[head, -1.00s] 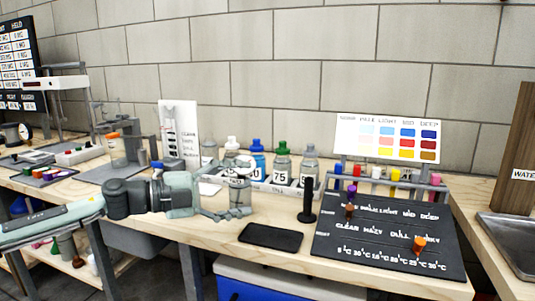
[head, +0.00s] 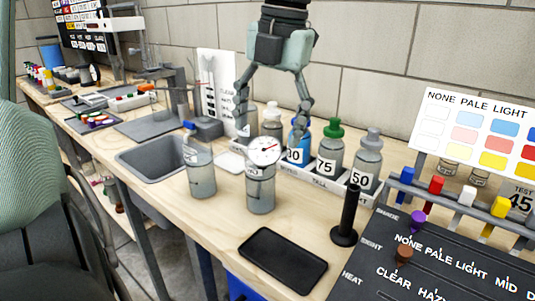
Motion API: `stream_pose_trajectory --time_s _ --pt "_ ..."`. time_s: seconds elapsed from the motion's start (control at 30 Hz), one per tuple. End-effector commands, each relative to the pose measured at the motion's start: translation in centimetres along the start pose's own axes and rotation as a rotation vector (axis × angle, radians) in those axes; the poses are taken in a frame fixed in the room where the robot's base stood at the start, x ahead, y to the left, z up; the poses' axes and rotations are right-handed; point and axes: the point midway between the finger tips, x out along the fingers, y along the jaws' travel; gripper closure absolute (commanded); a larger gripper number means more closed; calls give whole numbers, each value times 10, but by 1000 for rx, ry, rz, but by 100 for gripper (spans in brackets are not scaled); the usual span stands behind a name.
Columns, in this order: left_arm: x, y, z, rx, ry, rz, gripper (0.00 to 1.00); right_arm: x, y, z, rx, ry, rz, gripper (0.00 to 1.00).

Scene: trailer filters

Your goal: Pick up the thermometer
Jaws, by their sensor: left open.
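The thermometer (head: 265,151) has a round white dial with a red pointer. The dial sits at the rim of a clear jar (head: 260,190) on the wooden bench; any stem inside is hard to make out. My left gripper (head: 272,122) comes down from the top with its two fingers spread wide. It is open and empty. In the picture its fingers straddle the space above and behind the dial, and it overlaps the bottles. Whether it touches anything there I cannot tell. My right gripper is not in view.
A second clear jar (head: 200,172) stands left of the dial, by a grey sink (head: 152,165). Numbered bottles (head: 330,150) stand in a rack behind. A black post (head: 346,215), a black tray (head: 283,262) and a labelled black board (head: 420,265) are in front and right.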

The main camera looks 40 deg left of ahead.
Motion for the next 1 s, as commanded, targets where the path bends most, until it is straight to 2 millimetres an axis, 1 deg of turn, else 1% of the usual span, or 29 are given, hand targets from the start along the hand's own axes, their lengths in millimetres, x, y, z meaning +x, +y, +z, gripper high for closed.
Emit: stream_pose_trajectory --time_s 0.1,0.2,0.3,0.4,0.6,0.63,1.0 --pt "16 2 0 3 6 -4 25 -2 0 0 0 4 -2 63" --pt "32 3 2 2 5 -4 25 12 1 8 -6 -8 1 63" --pt "44 3 2 1 4 -3 25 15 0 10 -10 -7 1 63" --pt "50 3 2 1 1 -4 25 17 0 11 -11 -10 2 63" --pt "51 3 3 1 0 -3 25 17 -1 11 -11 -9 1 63" --pt "51 3 3 1 0 -3 27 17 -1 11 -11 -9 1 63" --pt "50 3 3 1 0 -3 73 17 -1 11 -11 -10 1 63"
